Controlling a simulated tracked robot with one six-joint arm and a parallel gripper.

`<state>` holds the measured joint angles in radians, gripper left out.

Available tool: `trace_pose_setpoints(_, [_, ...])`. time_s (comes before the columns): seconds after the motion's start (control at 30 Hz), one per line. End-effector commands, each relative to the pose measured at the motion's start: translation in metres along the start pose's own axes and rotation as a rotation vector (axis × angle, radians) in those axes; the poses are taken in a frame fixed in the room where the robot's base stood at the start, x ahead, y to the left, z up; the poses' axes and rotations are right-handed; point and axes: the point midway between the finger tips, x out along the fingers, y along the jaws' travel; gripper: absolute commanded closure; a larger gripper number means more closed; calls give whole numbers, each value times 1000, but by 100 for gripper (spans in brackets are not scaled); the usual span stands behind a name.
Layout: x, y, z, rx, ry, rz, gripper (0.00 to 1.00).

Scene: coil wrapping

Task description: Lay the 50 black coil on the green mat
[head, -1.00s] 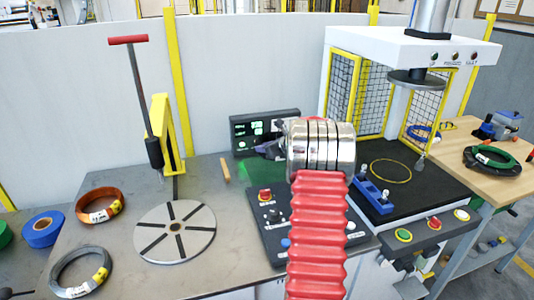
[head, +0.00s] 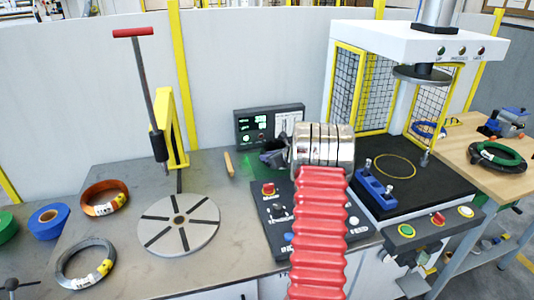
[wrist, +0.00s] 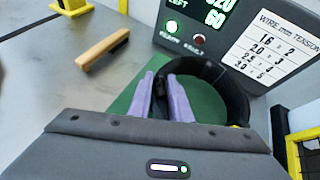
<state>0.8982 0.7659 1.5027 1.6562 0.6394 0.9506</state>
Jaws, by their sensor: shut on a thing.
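In the wrist view a black coil (wrist: 241,98) shows as a dark ring just beyond my gripper. My gripper (wrist: 167,92), with pale purple fingers, is shut on the near left part of its ring. The green mat (wrist: 122,101) shows to the left of the fingers and through the ring's opening. I cannot tell whether the coil touches the mat. Its label cannot be read. In the head view my gripper (head: 273,158) is small and dark in front of the display box, and my wrist and arm hide much around it.
A display box (head: 268,125) stands right behind my gripper. A wooden-handled piece (wrist: 103,48) lies to the left. A slotted turntable (head: 179,226), an orange coil (head: 104,197) and a dark grey coil (head: 85,264) lie on the left. A press (head: 412,45) stands on the right.

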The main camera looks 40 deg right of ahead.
Motion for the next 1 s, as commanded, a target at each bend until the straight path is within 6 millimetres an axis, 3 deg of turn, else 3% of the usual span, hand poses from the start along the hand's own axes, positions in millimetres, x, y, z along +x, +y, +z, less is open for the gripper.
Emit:
trace_pose_setpoints(0.4, [6,0,-8,-5,-6,-2,100])
trace_pose_setpoints(0.43, [7,2,-12,-1,0,0,80])
trace_pose_setpoints(0.67, [7,2,-12,-1,0,0,64])
trace_pose_setpoints(1.0, [5,1,-12,-1,-1,0,63])
